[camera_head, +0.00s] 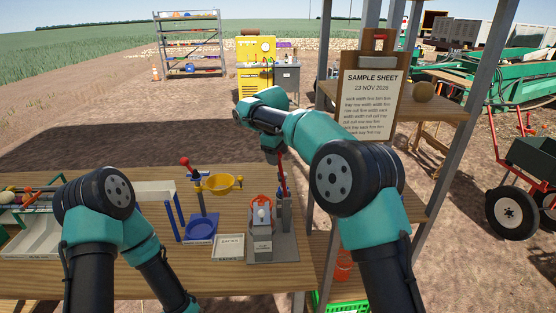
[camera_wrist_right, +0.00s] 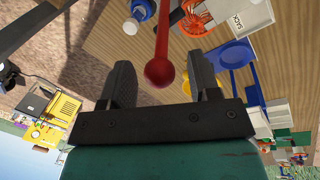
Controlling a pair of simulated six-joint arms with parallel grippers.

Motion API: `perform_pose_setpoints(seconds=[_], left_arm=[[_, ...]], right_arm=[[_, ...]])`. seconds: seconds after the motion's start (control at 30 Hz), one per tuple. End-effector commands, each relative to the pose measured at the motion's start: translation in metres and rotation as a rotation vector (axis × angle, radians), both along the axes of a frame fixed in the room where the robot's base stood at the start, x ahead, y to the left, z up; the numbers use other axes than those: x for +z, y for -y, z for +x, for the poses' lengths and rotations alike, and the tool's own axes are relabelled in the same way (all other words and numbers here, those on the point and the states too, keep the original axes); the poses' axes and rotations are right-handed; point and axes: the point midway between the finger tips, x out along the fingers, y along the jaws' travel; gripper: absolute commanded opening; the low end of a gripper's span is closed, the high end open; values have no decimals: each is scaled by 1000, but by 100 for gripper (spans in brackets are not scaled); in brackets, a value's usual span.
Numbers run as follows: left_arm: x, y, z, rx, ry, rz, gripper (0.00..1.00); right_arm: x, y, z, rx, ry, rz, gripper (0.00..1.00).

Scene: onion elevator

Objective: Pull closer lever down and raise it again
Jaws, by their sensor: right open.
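The closer lever is a red rod rising from the grey device (camera_head: 262,246) on the wooden table; it also shows in the right wrist view with its round red knob (camera_wrist_right: 160,72). The lever (camera_head: 283,175) stands roughly upright in the head view. My right gripper (camera_wrist_right: 161,85) is open, with one finger on each side of the knob. The knob sits between the fingers with gaps visible on both sides. In the head view my right arm hides most of that gripper. My left arm is at the lower left, its gripper out of the picture.
A blue stand (camera_head: 199,229) with a yellow bowl (camera_head: 222,184) and another red-knobbed lever (camera_head: 186,162) is left of the device. A white sack tray (camera_head: 229,247) lies between them. A clipboard sheet (camera_head: 371,97) stands behind my right arm. Bare table lies at the front.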

Motion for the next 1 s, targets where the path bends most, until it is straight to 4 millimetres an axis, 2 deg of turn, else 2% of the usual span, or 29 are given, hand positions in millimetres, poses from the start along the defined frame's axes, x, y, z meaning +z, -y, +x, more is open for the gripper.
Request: perform_pose_setpoints(seconds=[0.03,0.2,0.53,1.0], left_arm=[[0,0,0,0,0,0,40],[0,0,0,0,0,0,40],[0,0,0,0,0,0,40],[0,0,0,0,0,0,40]], right_arm=[[-8,1,1,-1,-2,-2,56],[-21,2,4,-1,-1,-2,56],[-24,2,4,-1,1,0,56],[-24,2,4,0,1,0,12]])
